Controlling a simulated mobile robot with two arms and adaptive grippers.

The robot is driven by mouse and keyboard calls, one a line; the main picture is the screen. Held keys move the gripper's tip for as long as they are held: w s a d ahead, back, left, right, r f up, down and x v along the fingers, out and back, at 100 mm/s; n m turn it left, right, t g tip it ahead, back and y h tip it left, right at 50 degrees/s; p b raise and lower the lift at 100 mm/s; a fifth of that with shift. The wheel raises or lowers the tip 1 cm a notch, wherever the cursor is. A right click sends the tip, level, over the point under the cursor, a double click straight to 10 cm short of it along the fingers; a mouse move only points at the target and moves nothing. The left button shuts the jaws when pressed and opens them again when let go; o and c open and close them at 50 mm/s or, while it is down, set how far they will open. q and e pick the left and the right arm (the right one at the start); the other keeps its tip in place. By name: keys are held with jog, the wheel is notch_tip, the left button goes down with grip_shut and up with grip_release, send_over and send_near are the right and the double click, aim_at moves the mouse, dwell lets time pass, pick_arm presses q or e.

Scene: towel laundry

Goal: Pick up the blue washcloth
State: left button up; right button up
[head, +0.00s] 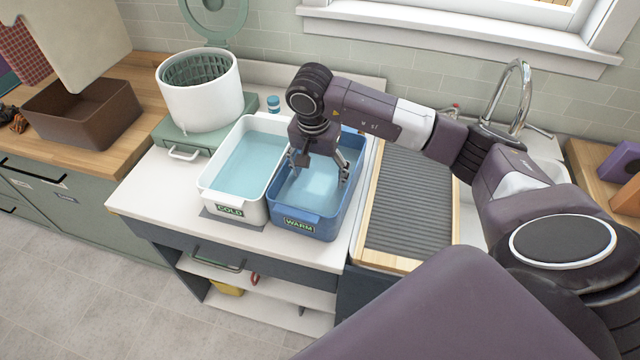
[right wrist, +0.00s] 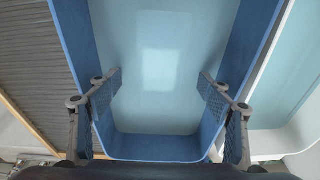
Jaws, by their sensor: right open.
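My right gripper (head: 319,172) is open above the blue tub labelled WARM (head: 300,226), its fingers pointing down toward the water, spread apart and empty. In the right wrist view the open fingers (right wrist: 160,84) frame the inside of the blue tub (right wrist: 155,148). I see no clear blue washcloth. A pale square patch shows in the tub's water in both views; I cannot tell whether it is cloth or a reflection. My left gripper is not in view.
A white tub labelled COLD (head: 229,211) stands left of the blue tub. A white spinner with a green basket (head: 200,100) is behind it. A ribbed draining board (head: 408,205) and a sink faucet (head: 515,95) are to the right. A brown bin (head: 85,115) sits far left.

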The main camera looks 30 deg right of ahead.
aim_at(320, 184)
jog(key=shift+w+d+f+p, duration=0.15)
jog(key=shift+f+p, duration=0.45)
jog(key=shift+f, duration=1.2)
jog(key=c, duration=1.3)
jog(key=shift+r, duration=0.1)
